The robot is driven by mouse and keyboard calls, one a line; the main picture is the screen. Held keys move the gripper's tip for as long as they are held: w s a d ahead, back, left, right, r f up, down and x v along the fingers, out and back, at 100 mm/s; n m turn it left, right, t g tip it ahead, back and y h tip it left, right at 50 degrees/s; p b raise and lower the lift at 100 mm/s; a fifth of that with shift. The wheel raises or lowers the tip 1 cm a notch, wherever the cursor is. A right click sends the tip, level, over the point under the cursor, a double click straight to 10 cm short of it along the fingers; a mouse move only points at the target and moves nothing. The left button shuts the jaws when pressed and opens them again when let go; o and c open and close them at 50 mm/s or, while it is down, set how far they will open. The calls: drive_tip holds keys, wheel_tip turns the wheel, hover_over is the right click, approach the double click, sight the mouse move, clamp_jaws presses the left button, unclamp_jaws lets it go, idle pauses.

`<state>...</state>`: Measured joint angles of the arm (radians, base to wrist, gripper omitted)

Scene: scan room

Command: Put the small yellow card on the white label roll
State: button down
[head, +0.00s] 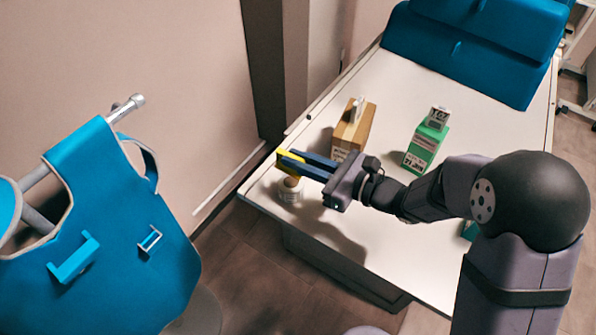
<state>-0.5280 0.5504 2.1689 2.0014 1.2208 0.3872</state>
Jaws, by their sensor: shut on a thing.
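My gripper (304,165) is at the left end of the white table (338,236), with its dark blue fingers pointing left. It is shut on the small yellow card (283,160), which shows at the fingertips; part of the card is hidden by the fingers. The white label roll (290,194) stands on the table just below the fingertips in the picture, near the table's left corner. A brownish part shows at its top, partly covered by the gripper. From this one view I cannot tell whether the card touches the roll.
A tan box (355,128) with a small pale item on top stands behind my gripper. A green box (425,150) with a small white-and-grey box (438,117) on top stands to the right. Blue padding (470,45) covers the table's far end. A blue apron (110,235) hangs at left.

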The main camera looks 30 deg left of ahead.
drive_tip(key=shift+f+p, duration=0.3)
drive_tip(key=shift+f, duration=2)
drive_tip(key=shift+f, duration=0.1)
drive_tip(key=shift+f, duration=0.15)
drive_tip(key=c, duration=1.8)
unclamp_jaws()
drive_tip(key=shift+o, duration=0.2)
drive_tip(key=shift+r, duration=0.25)
drive_tip(key=d+r+b, duration=0.1)
drive_tip(key=d+b, duration=0.2)
drive_tip(key=d, duration=0.9)
drive_tip(key=shift+r, duration=0.4)
drive_tip(key=shift+s, duration=0.1)
